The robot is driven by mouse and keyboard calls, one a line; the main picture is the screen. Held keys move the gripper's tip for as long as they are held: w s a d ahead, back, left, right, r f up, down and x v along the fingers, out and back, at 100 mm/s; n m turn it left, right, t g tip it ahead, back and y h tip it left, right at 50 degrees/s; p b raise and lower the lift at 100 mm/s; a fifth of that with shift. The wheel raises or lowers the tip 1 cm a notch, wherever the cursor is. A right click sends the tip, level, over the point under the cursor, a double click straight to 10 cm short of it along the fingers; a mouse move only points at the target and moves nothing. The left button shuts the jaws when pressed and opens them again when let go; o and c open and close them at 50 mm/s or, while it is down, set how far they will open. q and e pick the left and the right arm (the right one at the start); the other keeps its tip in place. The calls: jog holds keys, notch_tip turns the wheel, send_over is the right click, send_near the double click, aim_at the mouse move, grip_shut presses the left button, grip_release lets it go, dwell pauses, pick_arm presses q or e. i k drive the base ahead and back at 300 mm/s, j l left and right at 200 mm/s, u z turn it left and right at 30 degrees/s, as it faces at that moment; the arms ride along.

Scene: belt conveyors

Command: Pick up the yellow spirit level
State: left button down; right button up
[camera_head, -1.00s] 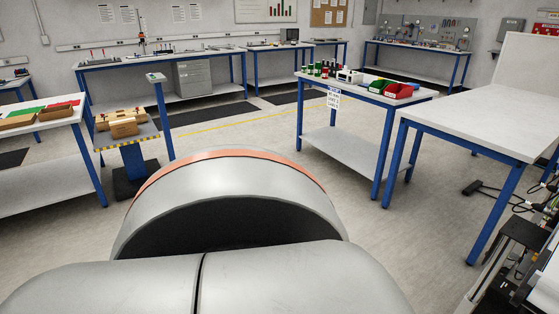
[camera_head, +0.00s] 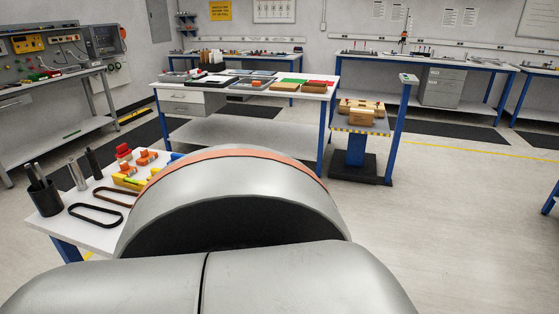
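I cannot make out the yellow spirit level for certain. A small yellow item (camera_head: 128,182) lies on the near white table (camera_head: 93,233) at the lower left, beside orange-and-white pieces (camera_head: 147,157). It is too small to tell what it is. My grey arm link with an orange ring fills the lower middle and hides the right part of that table. Neither of my grippers shows in the head view.
The near table also holds a black cup (camera_head: 44,197) with tools, dark belt loops (camera_head: 95,215) and upright cylinders. A long table (camera_head: 235,93) with trays stands behind. A stand with cardboard boxes (camera_head: 361,113) is right of it. The floor at right is clear.

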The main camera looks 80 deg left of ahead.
aim_at(118, 179)
jog(key=l+u, duration=0.1)
jog(key=u, duration=3.5)
